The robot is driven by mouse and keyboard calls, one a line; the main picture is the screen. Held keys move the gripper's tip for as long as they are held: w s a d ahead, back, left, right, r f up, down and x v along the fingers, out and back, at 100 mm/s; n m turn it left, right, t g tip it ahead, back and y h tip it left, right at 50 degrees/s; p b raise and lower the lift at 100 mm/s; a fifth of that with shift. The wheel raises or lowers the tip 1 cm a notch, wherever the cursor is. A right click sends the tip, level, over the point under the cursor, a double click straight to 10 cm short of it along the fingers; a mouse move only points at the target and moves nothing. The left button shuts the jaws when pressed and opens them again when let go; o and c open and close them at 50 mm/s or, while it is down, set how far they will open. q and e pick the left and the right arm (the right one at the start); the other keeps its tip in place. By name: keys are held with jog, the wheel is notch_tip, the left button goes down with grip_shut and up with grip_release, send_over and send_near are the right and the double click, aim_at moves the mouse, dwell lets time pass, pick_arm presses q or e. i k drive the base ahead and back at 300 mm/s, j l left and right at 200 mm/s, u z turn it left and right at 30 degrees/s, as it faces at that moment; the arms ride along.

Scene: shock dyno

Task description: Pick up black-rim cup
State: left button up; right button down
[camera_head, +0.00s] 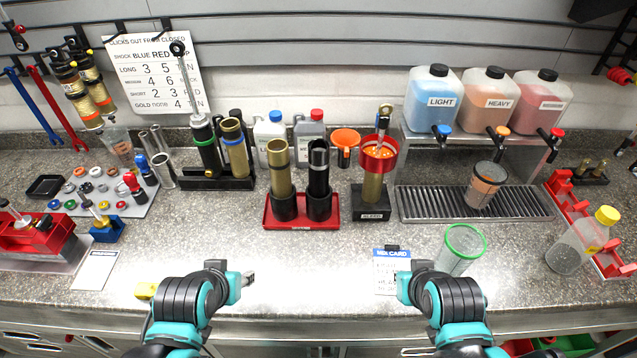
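A clear cup with a dark rim (485,185) stands on the metal drip grate at the right, below the dispenser jugs. It has an orange-brown patch or contents; I cannot tell which. A clear cup with a green rim (461,250) stands on the counter in front of the grate. My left gripper (249,278) is over the front of the counter, left of centre, with nothing visible in it. My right gripper (399,278) is by the mix card, left of the green-rim cup and well apart from the dark-rim cup. Their finger gaps are too small to judge.
Jugs (433,97) with taps stand above the drip grate (415,203). A red tray (301,223) with two tubes is at centre, beside an orange-topped stand (371,203). A yellow-capped bottle (583,240) and red rack (568,200) are at right. The front centre is clear.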

aim_at(488, 177)
jog(key=k+l+u, duration=0.2)
jog(key=k+l, duration=0.2)
jog(key=l, duration=0.25)
jog(key=k+l+u, duration=0.25)
jog(key=k+l, duration=0.2)
jog(key=l, duration=0.15)
